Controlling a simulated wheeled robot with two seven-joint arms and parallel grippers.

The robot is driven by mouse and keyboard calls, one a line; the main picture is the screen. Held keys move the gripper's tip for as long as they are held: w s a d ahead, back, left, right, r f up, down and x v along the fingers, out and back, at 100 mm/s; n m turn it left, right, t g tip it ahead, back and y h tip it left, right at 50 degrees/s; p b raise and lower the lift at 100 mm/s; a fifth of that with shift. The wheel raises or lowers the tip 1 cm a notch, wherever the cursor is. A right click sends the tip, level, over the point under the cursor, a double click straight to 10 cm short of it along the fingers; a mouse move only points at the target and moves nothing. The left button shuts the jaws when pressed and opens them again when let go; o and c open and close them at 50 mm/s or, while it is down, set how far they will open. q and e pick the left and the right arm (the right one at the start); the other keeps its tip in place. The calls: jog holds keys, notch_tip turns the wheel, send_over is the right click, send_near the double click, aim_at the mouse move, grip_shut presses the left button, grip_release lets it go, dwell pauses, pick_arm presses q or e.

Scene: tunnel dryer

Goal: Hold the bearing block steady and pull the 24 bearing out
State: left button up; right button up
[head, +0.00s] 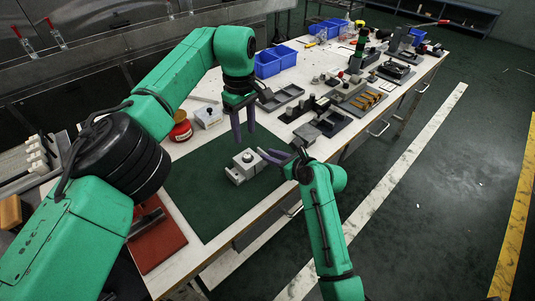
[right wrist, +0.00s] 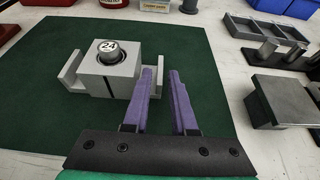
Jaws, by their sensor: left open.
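The grey bearing block (head: 236,177) sits upright on the green mat, and shows in the right wrist view (right wrist: 118,82). My left gripper (head: 243,138) points down, open and empty, above and behind the block. Whether a finger touches the block I cannot tell.
The green mat (head: 200,205) is bare around the block. A red container (head: 181,130) and a small white box (head: 208,117) stand behind it. Grey trays (head: 280,98) and fixtures crowd the bench to the right, with blue bins (head: 275,62) further back. A red-brown mat (head: 158,243) lies front left.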

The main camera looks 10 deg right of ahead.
jog(key=shift+x, duration=1.15)
grip_shut()
dwell(0.5)
